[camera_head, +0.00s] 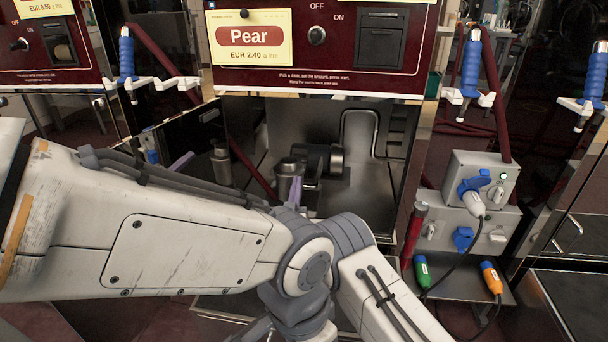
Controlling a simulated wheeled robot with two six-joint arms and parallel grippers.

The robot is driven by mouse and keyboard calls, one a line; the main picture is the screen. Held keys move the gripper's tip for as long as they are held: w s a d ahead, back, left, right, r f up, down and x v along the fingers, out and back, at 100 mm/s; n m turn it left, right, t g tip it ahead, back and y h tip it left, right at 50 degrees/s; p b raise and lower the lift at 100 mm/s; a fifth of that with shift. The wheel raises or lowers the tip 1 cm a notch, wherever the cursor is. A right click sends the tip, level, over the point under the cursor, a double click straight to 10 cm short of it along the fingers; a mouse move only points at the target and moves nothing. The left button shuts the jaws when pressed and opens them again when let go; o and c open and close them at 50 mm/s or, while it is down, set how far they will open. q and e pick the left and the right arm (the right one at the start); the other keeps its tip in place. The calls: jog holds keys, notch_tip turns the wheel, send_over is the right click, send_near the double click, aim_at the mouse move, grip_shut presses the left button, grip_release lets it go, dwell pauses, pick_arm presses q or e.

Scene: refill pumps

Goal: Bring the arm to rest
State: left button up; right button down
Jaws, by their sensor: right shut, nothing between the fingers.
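A large white arm of mine comes in from the left across the lower half. Its grey joints are at the lower middle, and another white link of mine runs out at the bottom right. I cannot make out my left gripper.
The dispenser has a Pear sign (248,37) above its dark bay (385,165). Blue-handled nozzles (471,68) hang on both sides.

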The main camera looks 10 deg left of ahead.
jog(key=w+d+r+g, duration=0.25)
jog(key=d+g, duration=0.25)
jog(key=d, duration=0.5)
jog(key=s+d+f+g, duration=0.2)
jog(key=s+d+g, duration=0.3)
jog(key=d, duration=0.4)
jog(key=s+d+f+m+g+h, duration=0.1)
jog(key=s+d+g, duration=0.2)
jog(key=s+d, duration=0.5)
jog(key=s+d+f+g, duration=0.1)
jog(key=s+d+g, duration=0.2)
jog(key=s, duration=0.9)
jog(key=s+d+f+m+g+h, duration=0.1)
jog(key=s+d+g, duration=0.2)
jog(key=s+d, duration=0.55)
jog(key=s+a+r+n+g+y+p, duration=0.1)
jog(key=s+a+r+n+g+p, duration=0.2)
jog(key=s+a+r+n+p, duration=0.95)
jog(key=s+a+r+m+p, duration=0.1)
jog(key=a+r+m+p, duration=0.1)
jog(key=r+p, duration=1.5)
jog(key=s+a+r+m+p, duration=0.1)
jog(key=a+r+m+p, duration=0.1)
jog(key=r+p, duration=1.5)
notch_tip(320, 180, up, 6)
jog(key=shift+s+r+m+p, duration=0.1)
jog(key=shift+s+m+p, duration=0.3)
jog(key=shift+m, duration=0.35)
